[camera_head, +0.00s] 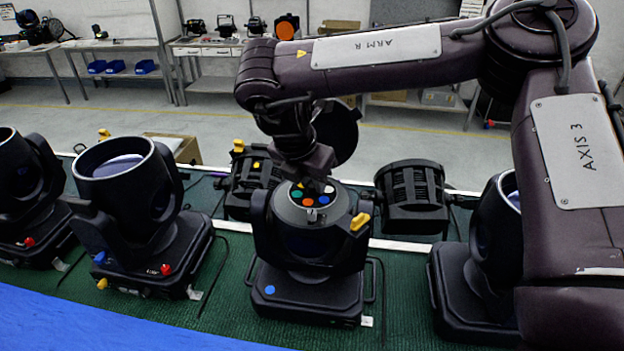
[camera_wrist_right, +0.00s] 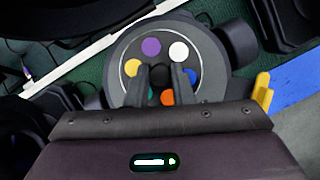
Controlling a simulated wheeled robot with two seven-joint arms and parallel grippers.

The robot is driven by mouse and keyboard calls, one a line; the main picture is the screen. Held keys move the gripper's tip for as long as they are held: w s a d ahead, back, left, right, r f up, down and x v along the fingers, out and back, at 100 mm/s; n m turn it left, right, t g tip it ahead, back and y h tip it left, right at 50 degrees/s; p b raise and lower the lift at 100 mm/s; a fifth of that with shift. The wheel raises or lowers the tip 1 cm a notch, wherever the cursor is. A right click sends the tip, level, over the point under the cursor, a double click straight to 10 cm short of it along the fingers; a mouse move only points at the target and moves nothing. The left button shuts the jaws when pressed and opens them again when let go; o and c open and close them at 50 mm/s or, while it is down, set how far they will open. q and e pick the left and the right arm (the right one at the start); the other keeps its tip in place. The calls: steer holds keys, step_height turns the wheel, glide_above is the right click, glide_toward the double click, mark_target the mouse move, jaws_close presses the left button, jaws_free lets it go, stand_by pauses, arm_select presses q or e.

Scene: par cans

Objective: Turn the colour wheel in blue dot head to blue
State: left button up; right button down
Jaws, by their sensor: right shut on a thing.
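The blue dot head (camera_head: 305,245) is the black moving head in the middle of the green bench, with a blue dot (camera_head: 270,289) on its base. Its colour wheel (camera_head: 308,198) faces up and carries several coloured spots. In the right wrist view the wheel (camera_wrist_right: 122,83) shows purple, white, blue, yellow, orange and partly hidden green spots around a dark central knob (camera_wrist_right: 160,74). My right gripper (camera_head: 314,184) comes down from above and its fingers (camera_wrist_right: 161,80) are shut on this knob. Which spot is selected I cannot tell. My left gripper is out of view.
Other moving heads stand left (camera_head: 125,190) and right (camera_head: 490,235) on the bench. Black par cans (camera_head: 412,195) stand close behind. A yellow lever (camera_head: 360,221) sticks out at the head's right side. Blue cloth (camera_head: 110,325) covers the front left.

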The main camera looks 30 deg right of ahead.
steer(key=m+g, duration=0.1)
steer(key=m, duration=0.1)
steer(key=m+g, duration=0.1)
steer(key=m, duration=0.2)
steer(key=shift+w+m+h, duration=0.2)
steer(key=shift+m+h, duration=0.1)
steer(key=shift+w+m+g, duration=0.1)
steer(key=shift+m+g, duration=0.9)
steer(key=shift+m, duration=1.3)
steer(key=c, duration=1.3)
jaws_free()
steer(key=shift+o, duration=0.2)
